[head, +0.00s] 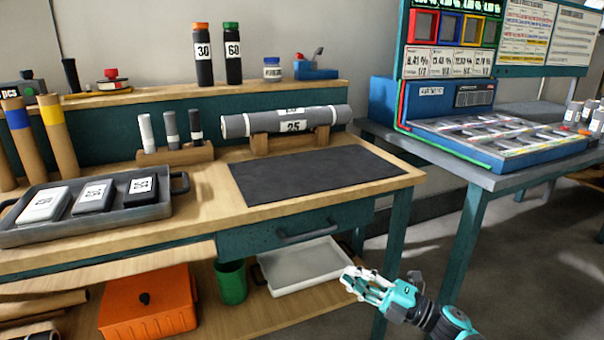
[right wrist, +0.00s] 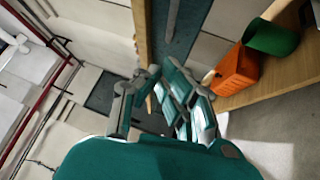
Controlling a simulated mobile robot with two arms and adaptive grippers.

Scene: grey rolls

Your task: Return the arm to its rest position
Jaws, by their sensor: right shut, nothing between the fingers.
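My right gripper (head: 366,286) is in the lower right of the head view, in front of the workbench's right end and below its top. It is shut and empty. In the right wrist view its fingers (right wrist: 165,100) point away from the camera, with nothing held between them. It touches nothing that I can see. My left gripper is not in view.
The wooden workbench (head: 215,225) holds a grey roll (head: 240,126) on a stand, a black mat (head: 310,175) and a tray (head: 95,222). Below are an orange box (head: 150,308), green bin (head: 231,283) and white tray (head: 300,266). Floor is clear at right.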

